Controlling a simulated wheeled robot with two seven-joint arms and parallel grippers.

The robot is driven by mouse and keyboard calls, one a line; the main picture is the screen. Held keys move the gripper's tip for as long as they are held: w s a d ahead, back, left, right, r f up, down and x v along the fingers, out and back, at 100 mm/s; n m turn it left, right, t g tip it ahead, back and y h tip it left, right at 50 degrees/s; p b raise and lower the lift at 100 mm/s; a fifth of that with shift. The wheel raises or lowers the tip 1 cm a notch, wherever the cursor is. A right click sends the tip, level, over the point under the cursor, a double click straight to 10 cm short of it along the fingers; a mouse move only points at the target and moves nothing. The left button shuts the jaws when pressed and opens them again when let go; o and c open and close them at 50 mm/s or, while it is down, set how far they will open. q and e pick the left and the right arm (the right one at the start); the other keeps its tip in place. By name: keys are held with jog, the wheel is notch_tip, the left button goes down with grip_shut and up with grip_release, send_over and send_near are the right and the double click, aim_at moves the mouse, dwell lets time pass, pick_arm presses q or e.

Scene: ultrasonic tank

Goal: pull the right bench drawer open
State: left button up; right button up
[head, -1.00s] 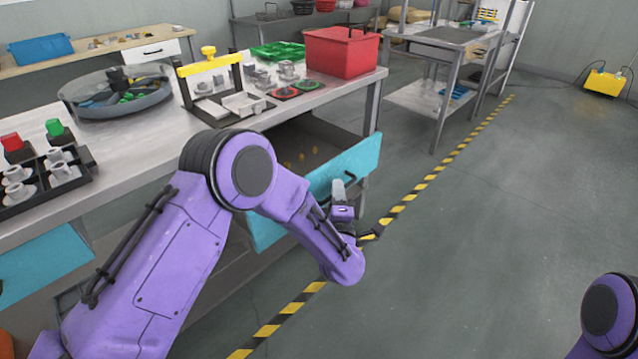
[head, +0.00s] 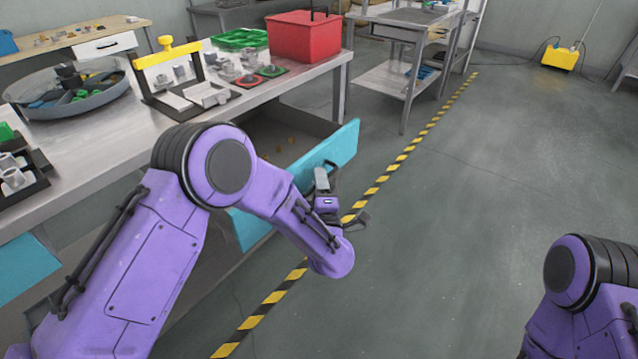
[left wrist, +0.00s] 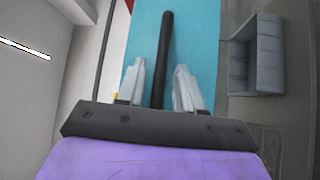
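The right bench drawer has a turquoise front (head: 335,150) and stands pulled out from under the bench, its inside partly visible. Its dark bar handle (left wrist: 166,45) runs between the two pale fingers of my left gripper (left wrist: 161,82) in the left wrist view. The fingers are apart, with a gap visible on each side of the bar, so the gripper is open around or just in front of it. My right gripper is out of view.
The bench top (head: 110,150) carries a round divided tray (head: 75,112), a yellow-handled fixture (head: 172,75) and a red bin (head: 304,38). Another turquoise drawer (head: 25,268) is at the left. A yellow-black floor line (head: 420,136) passes the drawer; the floor right of it is clear.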

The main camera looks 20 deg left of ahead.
pick_arm(q)
jog(key=b+v, duration=0.1)
jog(key=v, duration=0.9)
jog(key=shift+s, duration=0.3)
jog(key=shift+d, duration=0.1)
